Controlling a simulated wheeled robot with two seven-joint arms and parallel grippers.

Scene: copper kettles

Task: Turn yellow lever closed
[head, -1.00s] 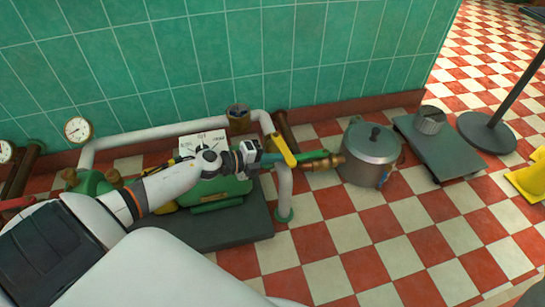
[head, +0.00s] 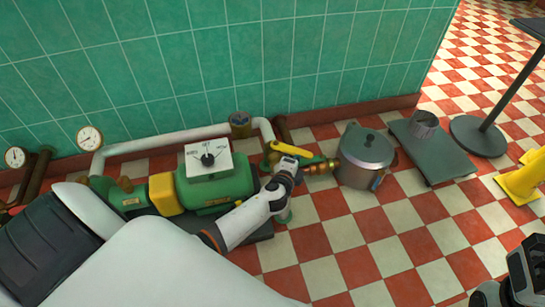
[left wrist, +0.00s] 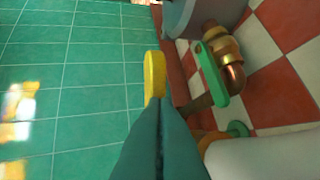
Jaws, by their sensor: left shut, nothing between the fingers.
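The yellow lever (head: 291,150) sits at the right end of the white pipe, left of the steel pot. In the head view it lies mostly sideways, sloping slightly down to the right. My left gripper (head: 289,163) is just in front of it, partly covering the pipe below. In the left wrist view the yellow lever (left wrist: 154,74) stands upright just beyond the tips of my teal fingers (left wrist: 158,105). The fingers are pressed together with nothing between them. I cannot tell whether they touch the lever. Part of my right gripper (head: 522,272) shows at the lower right edge.
A green handle (left wrist: 212,75) on a brass fitting (left wrist: 222,45) is close to the right of my fingers. The steel pot (head: 366,156) stands beyond it. The green pump (head: 215,187) with a white dial box (head: 209,160) is left. Checkered floor is open in front.

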